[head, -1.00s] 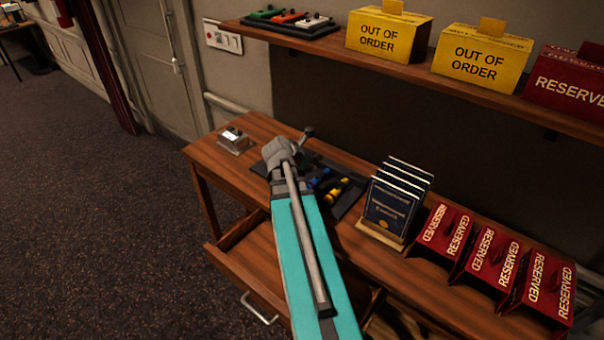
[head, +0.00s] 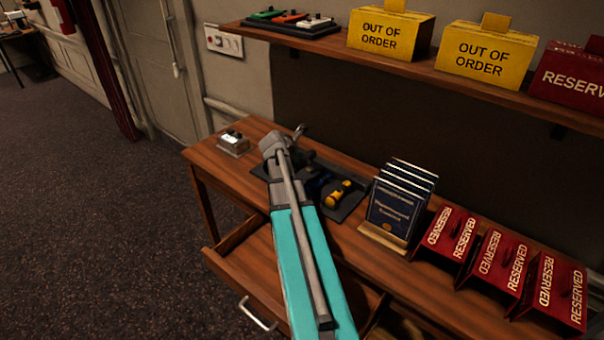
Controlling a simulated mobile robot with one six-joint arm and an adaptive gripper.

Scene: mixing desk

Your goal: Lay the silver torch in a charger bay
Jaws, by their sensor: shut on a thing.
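The black charger tray (head: 348,208) lies on the wooden desk. A yellow torch (head: 338,195) lies in it at the right, with a blue torch (head: 320,182) beside it. The tray's left part is hidden behind my arm. My gripper (head: 299,133) is above the tray's far left side, mostly hidden by my own wrist. It is shut on the silver torch, of which I can make out little; a small grey end shows past the wrist. I cannot tell whether the torch touches the tray.
A small silver box (head: 233,143) stands at the desk's left end. A rack of blue booklets (head: 398,205) and red RESERVED signs (head: 450,235) stand to the right. A drawer (head: 243,275) is open below. A shelf (head: 430,72) with yellow signs hangs above.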

